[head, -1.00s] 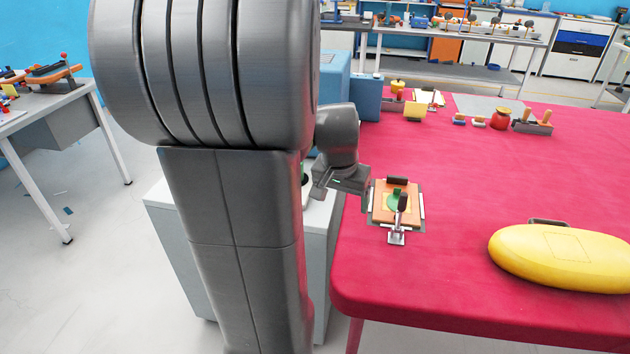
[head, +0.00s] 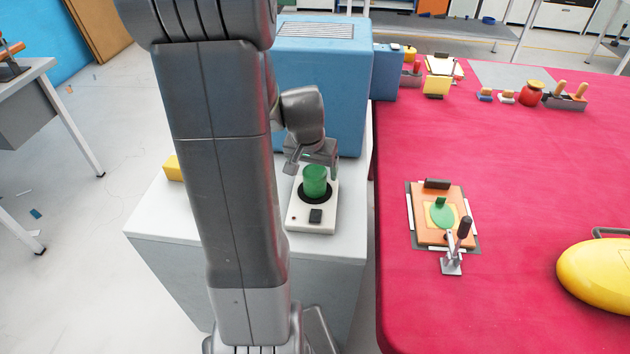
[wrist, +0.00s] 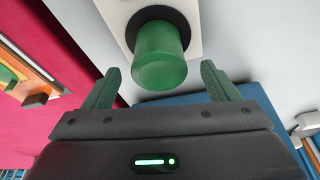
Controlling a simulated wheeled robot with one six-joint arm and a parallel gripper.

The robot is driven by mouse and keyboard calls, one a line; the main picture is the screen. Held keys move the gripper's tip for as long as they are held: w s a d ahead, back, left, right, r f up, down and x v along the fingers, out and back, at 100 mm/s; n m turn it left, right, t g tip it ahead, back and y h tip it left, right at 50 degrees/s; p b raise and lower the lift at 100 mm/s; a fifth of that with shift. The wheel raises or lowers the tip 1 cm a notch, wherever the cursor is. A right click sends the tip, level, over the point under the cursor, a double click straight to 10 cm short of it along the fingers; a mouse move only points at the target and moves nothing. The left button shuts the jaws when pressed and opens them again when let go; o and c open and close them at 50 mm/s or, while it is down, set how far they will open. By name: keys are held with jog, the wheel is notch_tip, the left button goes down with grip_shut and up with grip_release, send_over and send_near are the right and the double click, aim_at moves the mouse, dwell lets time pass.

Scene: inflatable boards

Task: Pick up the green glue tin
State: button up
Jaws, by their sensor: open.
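The green glue tin (head: 315,181) stands upright on the black round plate of a white device (head: 311,218), on the light side cabinet. My gripper (head: 312,162) is just behind the tin in the head view, its jaws partly hidden there. In the wrist view the tin (wrist: 159,58) is ahead of the gap between the two green fingers of my gripper (wrist: 160,88). The fingers are open, one to each side, and nothing is between their tips that they grip.
A blue box machine (head: 322,75) stands behind on the cabinet. A yellow block (head: 173,168) lies at the cabinet's left. The red table (head: 520,180) at right carries an orange clamp board (head: 428,235) and a yellow inflatable (head: 600,275).

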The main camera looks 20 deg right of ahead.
jog(key=shift+x, duration=2.7)
jog(key=shift+s, duration=0.1)
jog(key=shift+c, duration=0.2)
